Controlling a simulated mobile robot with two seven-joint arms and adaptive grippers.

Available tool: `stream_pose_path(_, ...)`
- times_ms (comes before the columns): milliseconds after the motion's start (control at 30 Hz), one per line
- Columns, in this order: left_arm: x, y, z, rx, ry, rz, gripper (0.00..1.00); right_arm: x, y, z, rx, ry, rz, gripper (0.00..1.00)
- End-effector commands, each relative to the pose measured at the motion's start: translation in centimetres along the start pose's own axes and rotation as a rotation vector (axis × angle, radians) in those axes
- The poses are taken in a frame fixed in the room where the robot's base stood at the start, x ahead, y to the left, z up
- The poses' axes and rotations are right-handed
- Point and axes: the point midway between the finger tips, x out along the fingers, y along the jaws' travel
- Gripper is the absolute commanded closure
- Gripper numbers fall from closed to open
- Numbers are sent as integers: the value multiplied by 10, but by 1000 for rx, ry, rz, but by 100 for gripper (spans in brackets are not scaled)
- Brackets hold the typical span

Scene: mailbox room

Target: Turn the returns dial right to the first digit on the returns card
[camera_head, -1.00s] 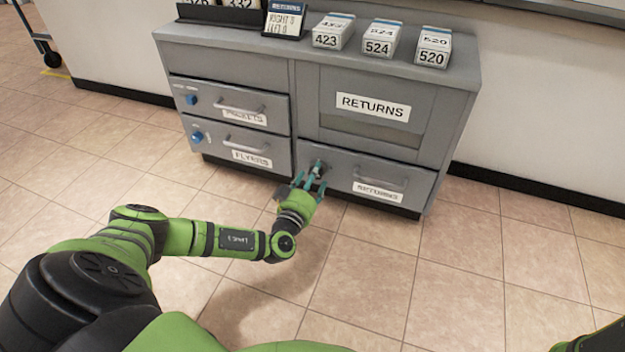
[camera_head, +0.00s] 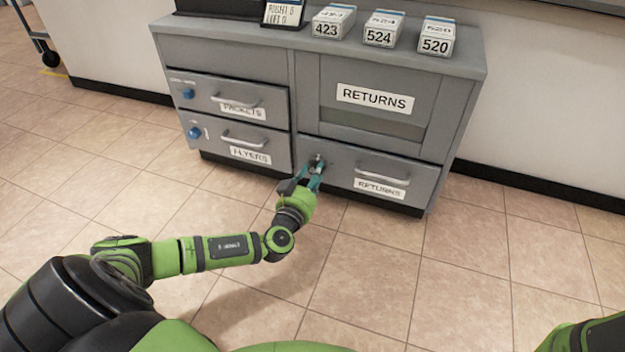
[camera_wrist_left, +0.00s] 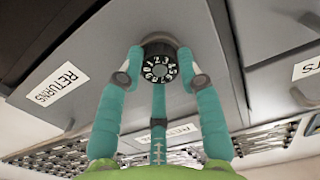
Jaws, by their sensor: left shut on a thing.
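The returns dial (camera_head: 317,160) is a dark round knob on the lower returns drawer (camera_head: 343,166) of the grey cabinet. In the left wrist view the dial (camera_wrist_left: 160,68) shows a ring of white digits on black. My left gripper (camera_head: 312,176) is shut on the dial, with teal fingers on either side of it and another finger below. In the left wrist view the gripper (camera_wrist_left: 164,78) hides part of the dial's lower rim. The returns card (camera_head: 283,12) stands on the cabinet top, cut by the upper frame edge; its small writing is blurred. My right gripper is out of view.
The packets drawer (camera_head: 205,95) and flyers drawer (camera_head: 218,135) have blue knobs and lie left of the returns drawer. Boxes marked 423 (camera_head: 327,30), 524 (camera_head: 379,38) and 520 (camera_head: 435,46) stand on top. The tiled floor in front is clear.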

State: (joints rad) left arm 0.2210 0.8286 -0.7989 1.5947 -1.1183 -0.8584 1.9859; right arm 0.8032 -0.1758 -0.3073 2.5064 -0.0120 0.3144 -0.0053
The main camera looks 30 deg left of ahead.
Motion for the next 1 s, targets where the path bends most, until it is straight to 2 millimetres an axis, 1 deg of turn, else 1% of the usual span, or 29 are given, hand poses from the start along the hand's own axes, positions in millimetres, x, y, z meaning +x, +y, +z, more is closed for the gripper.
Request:
stream_pose_path(33, 0, -1, 2, 41, 0, -4, 96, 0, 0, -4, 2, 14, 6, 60)
stream_pose_path(200, 0, -1, 0, 204, 0, -4, 96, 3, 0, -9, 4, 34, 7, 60)
stream_pose_path(600, 0, -1, -1, 568, -1, -5, 96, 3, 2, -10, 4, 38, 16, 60)
stream_pose_path(800, 1, -2, -1, 707, 0, -6, 96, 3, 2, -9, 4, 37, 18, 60)
stream_pose_path(1000, 1, -1, -1, 798, -1, -5, 96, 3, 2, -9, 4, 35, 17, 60)
